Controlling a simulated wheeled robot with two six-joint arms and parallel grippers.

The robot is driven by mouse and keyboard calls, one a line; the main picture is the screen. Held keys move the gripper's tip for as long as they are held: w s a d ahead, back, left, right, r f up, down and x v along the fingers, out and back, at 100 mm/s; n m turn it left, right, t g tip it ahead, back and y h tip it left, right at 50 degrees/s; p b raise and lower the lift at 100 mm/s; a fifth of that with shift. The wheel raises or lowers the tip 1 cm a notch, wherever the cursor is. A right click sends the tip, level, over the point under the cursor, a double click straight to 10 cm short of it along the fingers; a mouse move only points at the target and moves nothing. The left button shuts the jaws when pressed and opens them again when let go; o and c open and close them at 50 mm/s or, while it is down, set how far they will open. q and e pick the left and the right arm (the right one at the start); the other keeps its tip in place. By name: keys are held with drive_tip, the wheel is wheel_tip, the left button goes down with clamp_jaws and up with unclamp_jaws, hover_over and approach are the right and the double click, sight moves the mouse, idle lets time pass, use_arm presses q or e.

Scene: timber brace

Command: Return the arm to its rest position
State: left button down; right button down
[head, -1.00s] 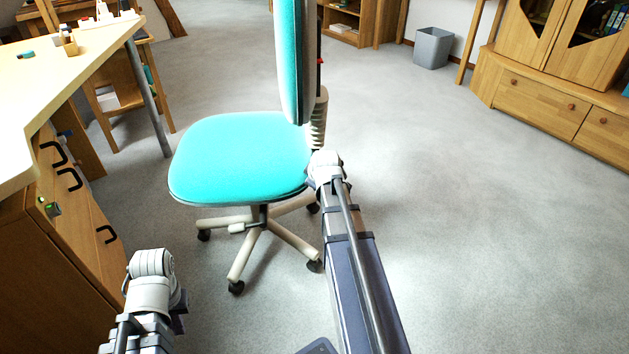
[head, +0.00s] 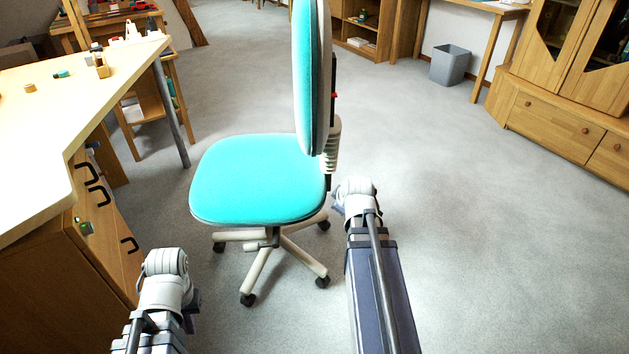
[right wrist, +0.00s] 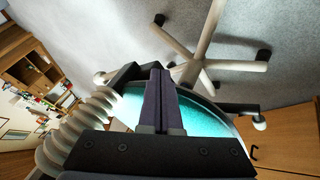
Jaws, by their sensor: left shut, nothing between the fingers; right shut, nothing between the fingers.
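In the head view my left arm comes in at the lower left, a pale rounded joint at its top. My left gripper (head: 192,306) shows only as small dark parts beside that arm, shut and empty, near the drawer cabinet. My right arm stands in the lower middle, to the right of the chair. In the right wrist view my right gripper (right wrist: 158,76) has its dark fingers pressed together, with nothing between them. The turquoise chair seat and pale chair legs lie beyond the fingers there.
A turquoise swivel chair (head: 258,180) stands close in front of both arms. A pale-topped desk (head: 45,125) with a drawer cabinet (head: 105,235) is on the left. A grey bin (head: 450,65) and wooden cupboard (head: 550,105) stand at the right. Carpet between is clear.

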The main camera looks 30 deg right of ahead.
drive_tip(key=s+a+g+y+p, duration=0.1)
drive_tip(key=a+g+y+p, duration=0.15)
drive_tip(key=a, duration=1.65)
drive_tip(key=s+a+r+m+g+h+p, duration=0.1)
drive_tip(key=s+a+g+p, duration=0.1)
drive_tip(key=s+a, duration=0.55)
drive_tip(key=s+a+g+p, duration=0.1)
drive_tip(key=s+a+g, duration=0.25)
drive_tip(key=a, duration=0.65)
wheel_tip(320, 180, up, 38)
drive_tip(key=p, duration=3.8)
drive_tip(key=shift+s+t, duration=0.2)
drive_tip(key=shift+t, duration=0.2)
drive_tip(key=shift+d, duration=0.1)
